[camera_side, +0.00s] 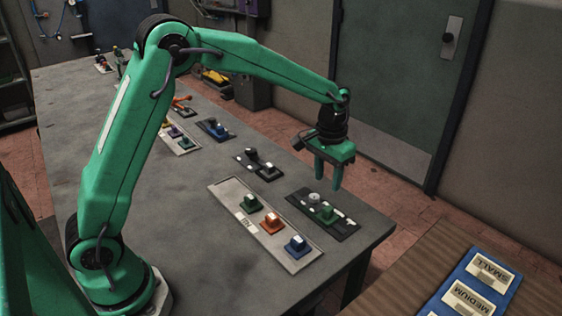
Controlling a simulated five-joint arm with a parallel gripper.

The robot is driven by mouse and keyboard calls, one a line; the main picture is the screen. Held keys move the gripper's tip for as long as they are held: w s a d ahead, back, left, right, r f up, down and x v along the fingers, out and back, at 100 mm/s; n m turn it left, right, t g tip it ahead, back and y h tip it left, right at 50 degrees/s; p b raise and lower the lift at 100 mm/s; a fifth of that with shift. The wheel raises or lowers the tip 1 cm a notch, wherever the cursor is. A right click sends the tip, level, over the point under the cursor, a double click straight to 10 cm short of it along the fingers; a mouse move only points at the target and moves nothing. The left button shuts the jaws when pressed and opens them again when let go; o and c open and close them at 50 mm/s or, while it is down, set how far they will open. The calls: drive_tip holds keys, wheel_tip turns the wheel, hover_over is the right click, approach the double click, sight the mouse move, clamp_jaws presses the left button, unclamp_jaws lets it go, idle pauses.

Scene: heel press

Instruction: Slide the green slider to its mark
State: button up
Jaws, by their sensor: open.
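My gripper (328,179) is open, its two green fingers pointing down with a gap between them. It is empty and hangs above the far side of the table, near the dark panel. A green block-like knob (326,213) sits on that dark panel (346,229), below my gripper in the picture and apart from it. Pale marks show on the panel beside this knob. Another green knob (251,203) sits on a light panel (222,189) to the left. I cannot tell for certain which green knob is the slider, nor which pale patch is its mark.
The light panel also carries an orange knob (271,222) and a blue knob (296,244). A black device (259,165) and a blue one (214,128) stand farther back. A blue tray (456,287) with labels lies at the lower right. The table's near middle is clear.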

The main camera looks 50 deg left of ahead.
sight(328, 208)
drive_tip(key=shift+w+d+f, duration=0.15)
drive_tip(key=shift+w+f, duration=0.15)
drive_tip(key=shift+f, duration=0.2)
drive_tip(key=shift+w+d+f, duration=0.1)
drive_tip(key=shift+w+f, duration=0.15)
drive_tip(key=shift+f, duration=0.2)
drive_tip(key=shift+f, duration=0.1)
drive_tip(key=shift+f, duration=3.8)
drive_tip(key=shift+c, duration=0.4)
clamp_jaws()
